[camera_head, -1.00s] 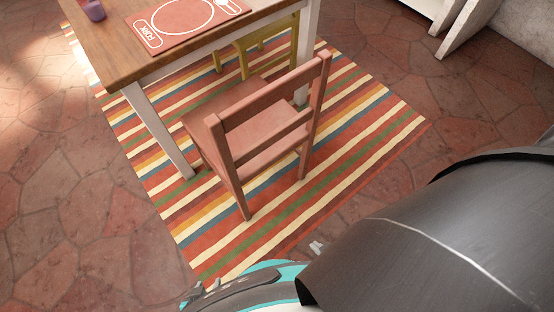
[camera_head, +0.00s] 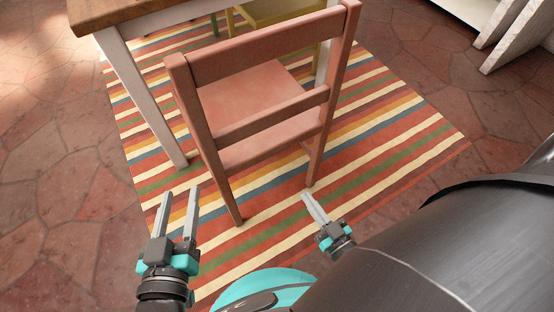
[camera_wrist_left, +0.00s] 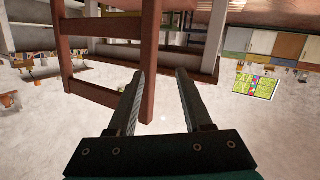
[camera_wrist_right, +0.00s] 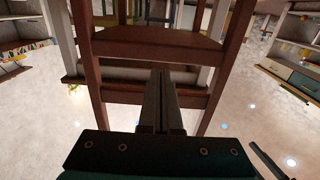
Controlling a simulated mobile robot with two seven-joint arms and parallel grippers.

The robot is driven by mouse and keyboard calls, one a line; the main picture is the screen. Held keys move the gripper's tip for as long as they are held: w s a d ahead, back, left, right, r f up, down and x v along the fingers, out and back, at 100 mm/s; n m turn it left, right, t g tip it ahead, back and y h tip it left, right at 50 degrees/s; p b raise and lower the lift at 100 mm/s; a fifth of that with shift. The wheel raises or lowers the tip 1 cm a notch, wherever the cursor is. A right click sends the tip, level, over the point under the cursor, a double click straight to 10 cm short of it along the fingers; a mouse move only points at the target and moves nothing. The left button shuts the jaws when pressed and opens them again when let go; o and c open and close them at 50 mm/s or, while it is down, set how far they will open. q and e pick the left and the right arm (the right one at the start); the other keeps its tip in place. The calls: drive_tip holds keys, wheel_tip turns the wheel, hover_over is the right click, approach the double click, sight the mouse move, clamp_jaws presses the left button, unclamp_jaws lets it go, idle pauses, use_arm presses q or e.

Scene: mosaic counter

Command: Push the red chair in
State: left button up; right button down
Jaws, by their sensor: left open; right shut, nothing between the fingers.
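The red chair (camera_head: 262,85) stands upright on the striped rug with its back toward me, its seat partly under the table (camera_head: 130,70). My left gripper (camera_head: 179,190) is open and empty, low at the near left of the chair. In the left wrist view, its fingers (camera_wrist_left: 160,75) point past the chair's brown-red leg (camera_wrist_left: 148,60). My right gripper (camera_head: 306,195) is shut and empty, near the chair's right rear leg. In the right wrist view, its closed fingers (camera_wrist_right: 161,75) point between the chair's two uprights, at the chair back (camera_wrist_right: 160,47). I cannot tell whether either gripper touches the chair.
A yellow chair (camera_head: 275,12) stands beyond, at the table. The striped rug (camera_head: 400,130) lies under the chair and table. A white shelf unit (camera_head: 500,30) stands at the upper right. The stone floor (camera_head: 60,200) at the left is clear.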

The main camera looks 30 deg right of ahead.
approach(277, 153)
drive_tip(key=w, duration=0.5)
drive_tip(key=shift+w+a+f+b, duration=0.1)
drive_tip(key=shift+w+a+b, duration=0.05)
drive_tip(key=shift+a+b, duration=0.15)
drive_tip(key=shift+w, duration=0.6)
use_arm(q)
drive_tip(key=shift+s+d+r+t+h, duration=0.3)
drive_tip(key=shift+d+r+t, duration=0.05)
drive_tip(key=shift+r+t, duration=0.35)
use_arm(e)
drive_tip(key=shift+w, duration=0.15)
use_arm(q)
drive_tip(key=shift+w, duration=0.1)
use_arm(e)
drive_tip(key=shift+w, duration=0.1)
